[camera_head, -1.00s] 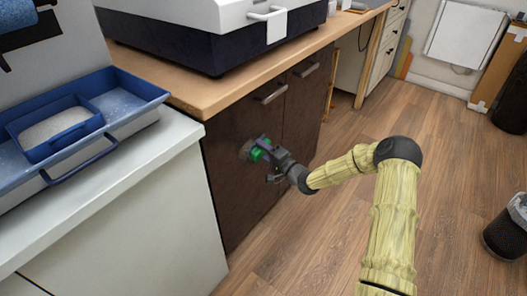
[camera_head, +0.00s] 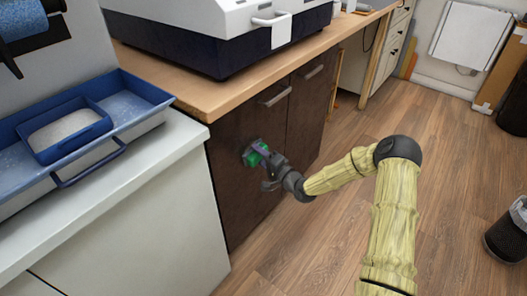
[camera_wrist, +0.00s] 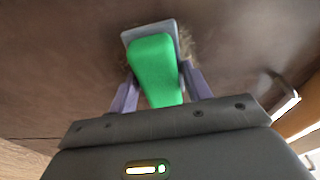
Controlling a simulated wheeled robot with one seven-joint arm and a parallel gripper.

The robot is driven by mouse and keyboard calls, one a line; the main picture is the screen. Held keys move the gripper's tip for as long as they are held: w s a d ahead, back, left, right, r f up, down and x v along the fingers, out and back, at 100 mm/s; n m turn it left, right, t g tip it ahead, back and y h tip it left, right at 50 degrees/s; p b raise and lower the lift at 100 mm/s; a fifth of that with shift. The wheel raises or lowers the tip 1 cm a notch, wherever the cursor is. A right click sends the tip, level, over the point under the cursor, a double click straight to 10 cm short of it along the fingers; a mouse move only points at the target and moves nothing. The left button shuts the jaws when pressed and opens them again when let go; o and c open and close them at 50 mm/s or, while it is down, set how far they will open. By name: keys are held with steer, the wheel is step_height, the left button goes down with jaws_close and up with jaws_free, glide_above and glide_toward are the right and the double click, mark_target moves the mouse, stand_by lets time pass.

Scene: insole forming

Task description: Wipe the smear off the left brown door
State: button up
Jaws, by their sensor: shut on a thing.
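The left brown door (camera_head: 240,200) is the nearer of two dark brown cupboard doors under the wooden counter. My gripper (camera_head: 266,157) is shut on the green handle of a wiping tool (camera_head: 255,152), and its grey pad is at the door's face. In the wrist view the green tool (camera_wrist: 155,65) sits between the two purple fingers of my gripper (camera_wrist: 158,92). A tan, fuzzy smear (camera_wrist: 187,42) shows on the door (camera_wrist: 60,60) around the pad's edges, mostly to its right. The part behind the pad is hidden.
The right brown door (camera_head: 308,110) adjoins, with bar handles (camera_head: 274,95) near the tops. A white cabinet (camera_head: 140,220) with blue trays (camera_head: 75,135) stands close on the left. A machine (camera_head: 215,35) sits on the counter. Wooden floor (camera_head: 310,235) is clear; a black bin (camera_head: 507,235) stands right.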

mark_target(253, 164)
steer(key=shift+s+a, duration=0.35)
steer(key=shift+a, duration=0.05)
steer(key=shift+s, duration=0.1)
steer(key=shift+s+a+p, duration=0.45)
steer(key=shift+s+a, duration=0.45)
steer(key=shift+s, duration=0.05)
steer(key=shift+s+a, duration=0.15)
steer(key=shift+s, duration=0.3)
steer(key=shift+r, duration=0.15)
steer(key=shift+w+r+p, duration=0.1)
steer(key=shift+r+p, duration=0.6)
steer(key=shift+p, duration=0.05)
steer(key=shift+w, duration=0.1)
